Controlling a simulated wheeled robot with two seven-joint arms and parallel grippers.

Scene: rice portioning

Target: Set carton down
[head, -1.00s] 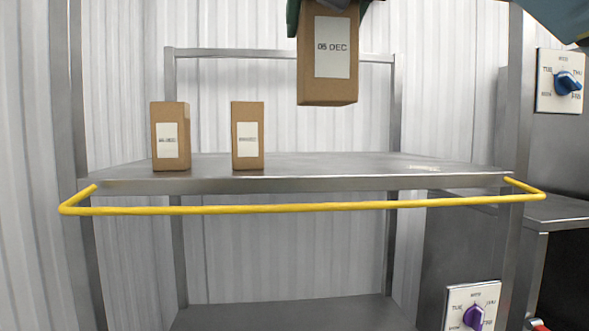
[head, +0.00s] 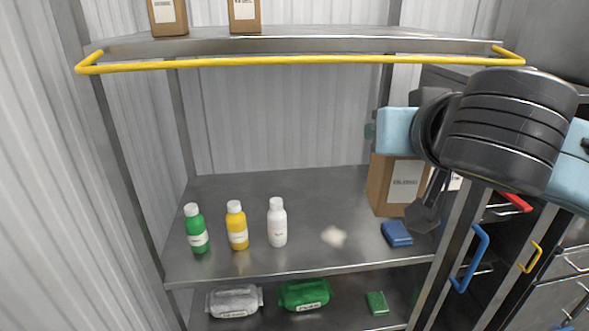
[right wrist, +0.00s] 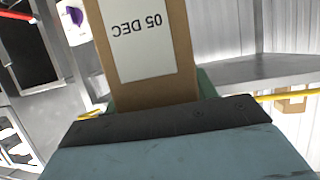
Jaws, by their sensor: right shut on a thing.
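The brown carton with a white label (head: 382,188) hangs below my right gripper (head: 371,132) in the head view, at the right end of the middle shelf (head: 340,190). Its label reads 05 DEC, upside down, in the right wrist view (right wrist: 150,50). My right gripper is shut on the carton's upper end; my black wrist hides part of both. I cannot tell whether the carton's base touches the shelf. Two other cartons stand on the top shelf, one at left (head: 168,18) and one beside it (head: 245,15). My left gripper is not in view.
Green (head: 196,230), yellow (head: 237,228) and white (head: 277,224) bottles stand on the middle shelf. A pale heap (head: 333,236) and a blue item (head: 397,234) lie further right. A yellow rail (head: 290,61) fronts the top shelf. Packs lie on the lower shelf (head: 350,310).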

